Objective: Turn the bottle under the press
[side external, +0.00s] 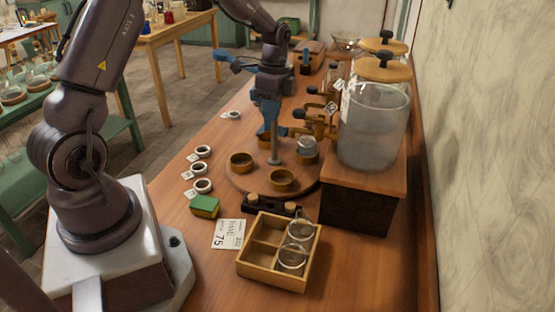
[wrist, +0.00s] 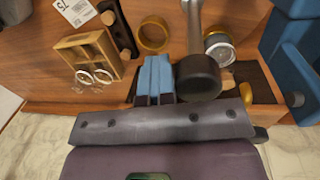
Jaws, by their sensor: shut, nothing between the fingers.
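A small clear bottle (side external: 307,146) stands in a brass cup on the round wooden turntable (side external: 238,184), at its right side. In the wrist view the bottle (wrist: 218,46) shows from above as a pale round top, right of the grey press ram. The ram (side external: 275,150) comes down near the turntable's middle, left of the bottle; its dark round end (wrist: 198,77) is large in the wrist view. The blue press frame (wrist: 290,45) is at the right there. My gripper (wrist: 158,60) has its blue fingers together and empty, beside the ram. In the side view, press and gripper overlap.
Empty brass cups (side external: 281,180) sit on the turntable. A wooden crate (side external: 278,252) with glass jars stands in front. A large glass jar (side external: 374,125) on a wooden stand is at the right.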

